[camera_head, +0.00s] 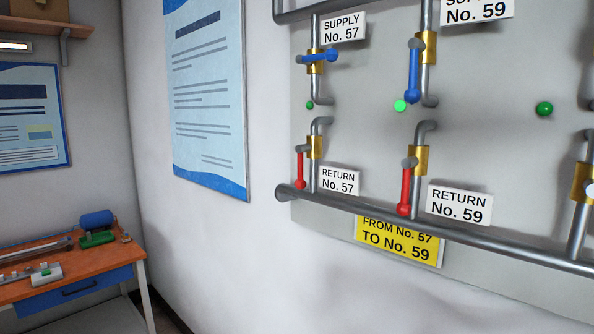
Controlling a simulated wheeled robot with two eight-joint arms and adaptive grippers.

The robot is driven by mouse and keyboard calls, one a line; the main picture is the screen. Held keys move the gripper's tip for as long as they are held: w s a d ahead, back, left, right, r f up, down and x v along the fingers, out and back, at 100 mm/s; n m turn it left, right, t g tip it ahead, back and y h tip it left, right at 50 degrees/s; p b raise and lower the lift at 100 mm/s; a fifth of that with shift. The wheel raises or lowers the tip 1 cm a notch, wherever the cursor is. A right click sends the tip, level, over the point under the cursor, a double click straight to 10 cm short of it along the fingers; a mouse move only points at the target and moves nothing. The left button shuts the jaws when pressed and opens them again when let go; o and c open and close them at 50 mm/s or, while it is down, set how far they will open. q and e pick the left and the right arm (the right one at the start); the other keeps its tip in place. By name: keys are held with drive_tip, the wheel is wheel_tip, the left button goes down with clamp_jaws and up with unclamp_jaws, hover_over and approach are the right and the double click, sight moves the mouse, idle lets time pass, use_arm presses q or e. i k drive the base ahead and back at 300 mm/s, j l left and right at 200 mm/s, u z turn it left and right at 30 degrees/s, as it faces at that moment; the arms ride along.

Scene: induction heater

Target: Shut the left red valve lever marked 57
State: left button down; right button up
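The red valve lever (300,171) next to the "RETURN No. 57" sign (338,181) is on the left of the lower row. It hangs straight down, in line with its vertical pipe, beside a brass valve body (314,147). Above it, the blue lever (318,58) by the "SUPPLY No. 57" sign (343,28) lies crosswise to its pipe. Neither of my grippers shows in the head view.
A second red lever (405,192) and a second blue lever (413,72), both pointing down, belong to No. 59. A grey horizontal pipe (450,234) runs below the valves. An orange-topped workbench (70,262) stands at the lower left.

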sight(299, 183)
drive_tip(key=j+z, duration=0.2)
drive_tip(key=z, duration=0.45)
drive_tip(key=j, duration=0.3)
drive_tip(key=j+u, duration=0.1)
drive_tip(key=u, duration=0.65)
drive_tip(key=i+j+u, duration=0.1)
drive_tip(key=u, duration=0.3)
